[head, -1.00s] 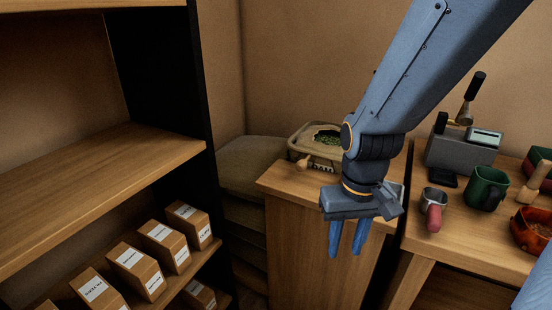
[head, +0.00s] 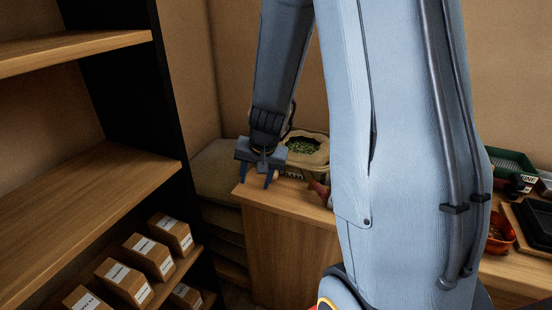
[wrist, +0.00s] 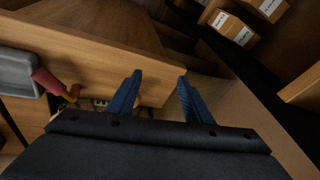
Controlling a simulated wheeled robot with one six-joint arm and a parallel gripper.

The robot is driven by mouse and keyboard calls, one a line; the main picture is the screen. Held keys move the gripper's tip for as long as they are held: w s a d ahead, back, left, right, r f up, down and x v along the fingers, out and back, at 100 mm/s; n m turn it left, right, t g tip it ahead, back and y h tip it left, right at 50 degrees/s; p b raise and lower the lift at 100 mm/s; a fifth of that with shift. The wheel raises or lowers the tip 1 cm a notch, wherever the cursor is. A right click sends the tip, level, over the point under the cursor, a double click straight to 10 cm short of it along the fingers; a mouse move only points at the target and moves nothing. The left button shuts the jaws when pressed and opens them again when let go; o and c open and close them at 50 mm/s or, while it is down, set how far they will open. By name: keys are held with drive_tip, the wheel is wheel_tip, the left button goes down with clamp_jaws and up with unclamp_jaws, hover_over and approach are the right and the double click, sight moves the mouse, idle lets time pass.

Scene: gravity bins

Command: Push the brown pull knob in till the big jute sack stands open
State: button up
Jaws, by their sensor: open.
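The big jute sack (head: 318,157) stands at the back of the wooden counter. Its mouth shows a wide patch of green contents. The pale brown knob (head: 277,174) is low at its front left, mostly hidden behind my gripper. My gripper (head: 256,178) is open and empty, pointing down in front of the knob. Its two blue fingers also show apart in the wrist view (wrist: 158,95). I cannot tell whether it touches the knob.
Stacked sacks (head: 213,171) stand left of the counter (head: 285,235). Shelves with several boxes (head: 150,257) are at the left. My arm hides much of the right table.

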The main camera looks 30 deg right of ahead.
drive_tip(key=w+d+r+m+t+h+p, duration=0.1)
drive_tip(key=w+d+r+m+h+p, duration=0.15)
drive_tip(key=d, duration=0.55)
drive_tip(key=shift+m+y, duration=0.35)
drive_tip(key=shift+m, duration=0.2)
drive_tip(key=b+x, duration=0.5)
drive_tip(key=x, duration=0.4)
drive_tip(key=shift+w+d, duration=0.15)
drive_tip(key=shift+d, duration=0.05)
drive_tip(key=shift+c, duration=0.4)
clamp_jaws()
